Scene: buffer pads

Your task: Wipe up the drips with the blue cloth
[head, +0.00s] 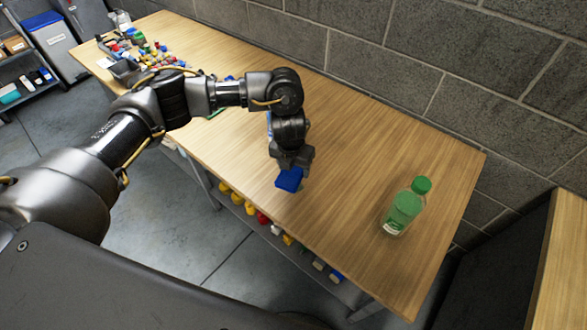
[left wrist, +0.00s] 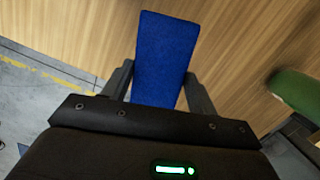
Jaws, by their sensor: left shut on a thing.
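The blue cloth (head: 289,179) is a small folded pad near the front edge of the wooden table (head: 345,135). My left gripper (head: 291,166) points down at the table and is shut on the cloth. In the left wrist view the blue cloth (left wrist: 166,55) stands out between the two dark fingers (left wrist: 160,85). I cannot tell whether the cloth touches the table top. No drips can be made out on the visible wood. My right gripper is not in view.
A green bottle (head: 406,206) stands upright on the table to the right of the gripper. Several small coloured items (head: 145,50) lie at the far left end. A block wall (head: 400,60) runs along the back. Coloured items (head: 250,208) sit on a shelf below.

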